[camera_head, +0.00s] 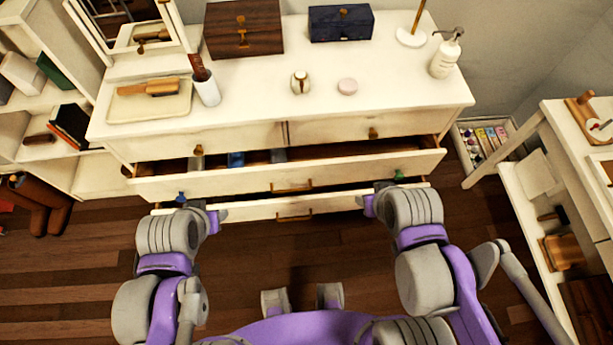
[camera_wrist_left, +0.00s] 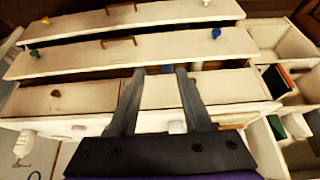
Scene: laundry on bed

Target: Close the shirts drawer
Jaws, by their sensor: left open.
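A cream dresser (camera_head: 300,97) stands ahead, with two wide drawers pulled out. The upper one (camera_head: 350,167) is open wide, with a brass handle (camera_head: 290,186) and a blue item (camera_head: 236,159) inside. The lower one (camera_head: 255,211) also sticks out, with its own brass handle (camera_head: 294,216). No label tells which is the shirts drawer. My left gripper (camera_head: 222,214) is at the left part of the lower drawer front; in the left wrist view its fingers (camera_wrist_left: 160,72) are apart with nothing gripped. My right gripper (camera_head: 364,203) is near that front's right part; its fingers are unclear.
The dresser top holds a wooden box (camera_head: 243,28), a dark blue box (camera_head: 341,23), a pump bottle (camera_head: 447,55) and a tray (camera_head: 150,102). Shelves (camera_head: 45,95) stand left and a white table (camera_head: 580,130) right. The wooden floor (camera_head: 80,280) is open at left.

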